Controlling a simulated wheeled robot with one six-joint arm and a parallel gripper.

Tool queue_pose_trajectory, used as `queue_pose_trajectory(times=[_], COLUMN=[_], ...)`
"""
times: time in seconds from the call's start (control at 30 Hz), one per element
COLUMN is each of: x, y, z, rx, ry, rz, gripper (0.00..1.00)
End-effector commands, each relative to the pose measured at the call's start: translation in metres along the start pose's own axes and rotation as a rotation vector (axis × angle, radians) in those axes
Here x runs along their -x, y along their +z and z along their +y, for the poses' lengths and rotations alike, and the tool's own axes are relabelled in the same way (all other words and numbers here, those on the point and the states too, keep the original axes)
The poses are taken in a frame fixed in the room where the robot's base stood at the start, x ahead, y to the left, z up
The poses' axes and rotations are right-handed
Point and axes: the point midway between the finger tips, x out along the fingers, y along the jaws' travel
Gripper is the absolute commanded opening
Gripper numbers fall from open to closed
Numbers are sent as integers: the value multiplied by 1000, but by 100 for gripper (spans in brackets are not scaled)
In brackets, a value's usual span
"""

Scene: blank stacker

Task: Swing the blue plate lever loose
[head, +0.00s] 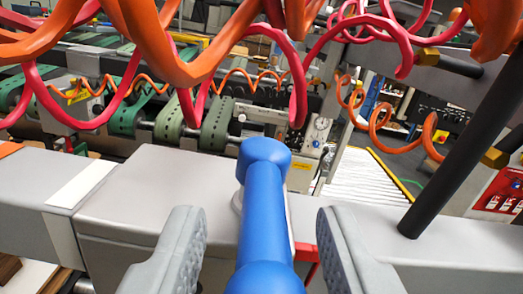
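The blue plate lever (264,215) is a rounded blue handle in the lower middle of the head view. Its knobbed far end lies over a grey machine beam, and its near end runs off the bottom edge. My gripper (258,232) is open, with one grey padded finger to the left of the lever and one to the right. Both fingers stand apart from the lever, with a visible gap on each side. The lever's near end and the finger bases are cut off by the frame.
Orange and pink coiled hoses (200,55) hang across the top, close to the camera. A black rod (465,145) slants up at the right from the grey beam (130,215). A small red part (306,252) sits just right of the lever. Green belts (217,124) lie behind.

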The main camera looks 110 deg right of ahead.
Motion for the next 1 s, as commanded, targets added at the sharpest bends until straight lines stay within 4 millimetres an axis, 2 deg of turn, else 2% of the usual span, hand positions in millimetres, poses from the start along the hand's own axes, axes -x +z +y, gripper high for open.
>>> queue_pose_trajectory(times=[0.1, 0.23, 0.6, 0.67, 0.8, 1.0], x=[-15, -26, -30, -30, -30, -30], y=[-1, 0, 0, 0, 0, 0], z=[1, 0, 0, 0, 0, 0], rx=[-1, 0, 0, 0, 0, 0], ry=[1, 0, 0, 0, 0, -1], rz=[-1, 0, -1, -1, -1, 0], gripper=[39, 39, 39, 29, 1, 0])
